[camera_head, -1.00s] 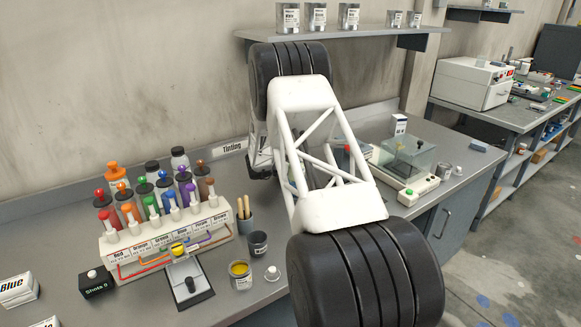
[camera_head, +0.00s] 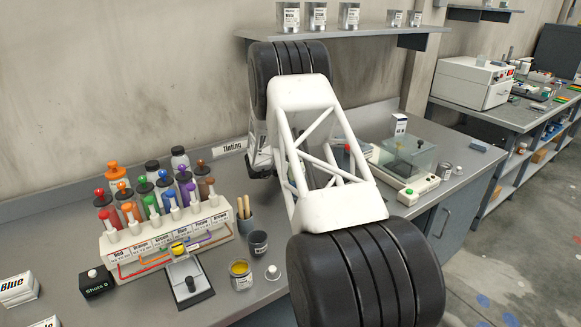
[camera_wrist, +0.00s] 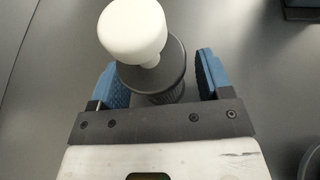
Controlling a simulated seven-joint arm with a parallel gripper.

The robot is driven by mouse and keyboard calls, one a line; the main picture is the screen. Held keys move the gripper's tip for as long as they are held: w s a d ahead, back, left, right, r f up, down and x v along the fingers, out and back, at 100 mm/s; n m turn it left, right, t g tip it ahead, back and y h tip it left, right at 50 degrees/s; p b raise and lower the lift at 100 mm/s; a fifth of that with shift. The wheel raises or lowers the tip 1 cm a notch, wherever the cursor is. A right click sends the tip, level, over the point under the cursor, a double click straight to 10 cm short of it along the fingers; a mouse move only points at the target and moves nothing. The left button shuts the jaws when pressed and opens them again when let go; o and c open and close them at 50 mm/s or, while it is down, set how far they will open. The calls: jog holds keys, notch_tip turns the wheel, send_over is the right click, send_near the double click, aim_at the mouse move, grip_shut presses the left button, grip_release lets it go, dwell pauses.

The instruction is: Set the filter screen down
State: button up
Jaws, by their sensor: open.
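In the wrist view my gripper (camera_wrist: 158,72) is open, with one blue finger pad on each side of a dark round object (camera_wrist: 158,84). This object has a ribbed lower part and a white rounded knob (camera_wrist: 133,28) on top. A gap shows between it and the right pad; on the left I cannot tell whether it touches. I cannot tell whether this object is the filter screen, and I recognise no other filter screen. In the head view my arm hides most of the gripper and what is between its fingers.
A grey bench (camera_head: 330,130) stands along the wall. At left are a tinting rack (camera_head: 168,240) with coloured bottles, a small scale (camera_head: 188,283), a yellow paint jar (camera_head: 240,274) and a dark cup (camera_head: 258,243). A clear-covered balance (camera_head: 406,165) stands at right. A shelf (camera_head: 345,37) holds cans.

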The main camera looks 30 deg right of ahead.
jog(key=v, duration=1.1)
jog(key=shift+a+r, duration=0.15)
jog(key=shift+a, duration=0.15)
